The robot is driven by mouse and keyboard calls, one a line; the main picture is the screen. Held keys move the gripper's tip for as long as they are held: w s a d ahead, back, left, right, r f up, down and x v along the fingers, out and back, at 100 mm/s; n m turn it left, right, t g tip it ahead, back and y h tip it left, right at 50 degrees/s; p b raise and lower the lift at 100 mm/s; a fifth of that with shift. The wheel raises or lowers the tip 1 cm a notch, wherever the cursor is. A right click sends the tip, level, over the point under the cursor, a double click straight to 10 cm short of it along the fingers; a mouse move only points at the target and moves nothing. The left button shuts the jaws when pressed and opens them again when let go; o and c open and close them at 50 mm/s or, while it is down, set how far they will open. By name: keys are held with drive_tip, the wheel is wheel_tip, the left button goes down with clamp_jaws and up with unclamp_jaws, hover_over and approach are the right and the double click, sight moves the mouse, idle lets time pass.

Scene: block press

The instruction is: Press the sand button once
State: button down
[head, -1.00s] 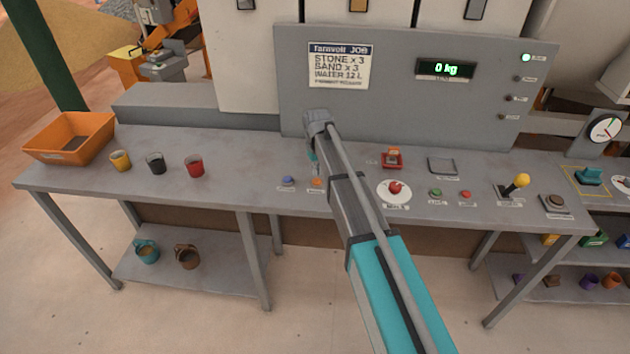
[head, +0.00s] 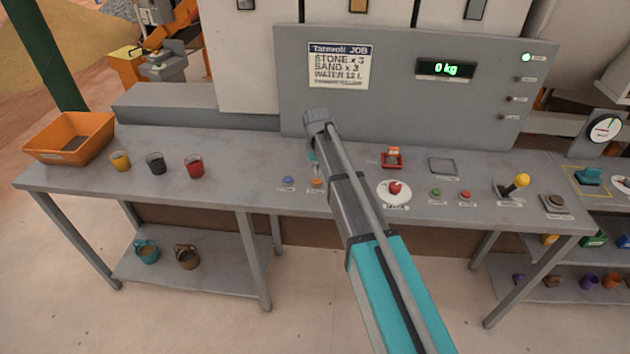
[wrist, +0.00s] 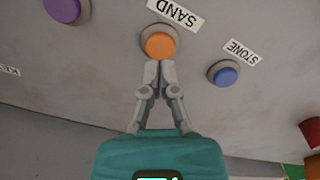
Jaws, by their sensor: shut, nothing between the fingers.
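The sand button is orange in a grey ring (wrist: 159,43), under a white SAND label (wrist: 176,13) that shows upside down in the wrist view. It also shows as a small orange button (head: 317,182) beside my arm in the head view. My gripper (wrist: 160,66) is shut and empty, its fingertips at the near edge of the orange button in the wrist view. I cannot tell whether they touch it. In the head view my arm largely hides the gripper. The blue stone button (wrist: 224,75) sits to the right in the wrist view.
A purple button (wrist: 62,9) is at the wrist view's upper left. A red button on a white disc (head: 394,188), small green and red buttons and a yellow-knobbed lever (head: 517,184) stand right of my arm. The display (head: 445,69) reads 0 kg. Cups and an orange bin (head: 45,152) are left.

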sight(317, 181)
drive_tip(key=shift+f+b, duration=1.65)
drive_tip(key=shift+f, duration=0.05)
idle(0.7)
drive_tip(key=shift+r, duration=0.1)
drive_tip(key=shift+r+p, duration=1.7)
drive_tip(key=shift+p, duration=0.05)
idle(1.7)
drive_tip(key=shift+s+d, duration=0.2)
drive_tip(key=s+d+m, duration=0.5)
drive_tip(key=s+d, duration=1.7)
drive_tip(key=s, duration=0.3)
drive_tip(key=shift+s+m, duration=0.3)
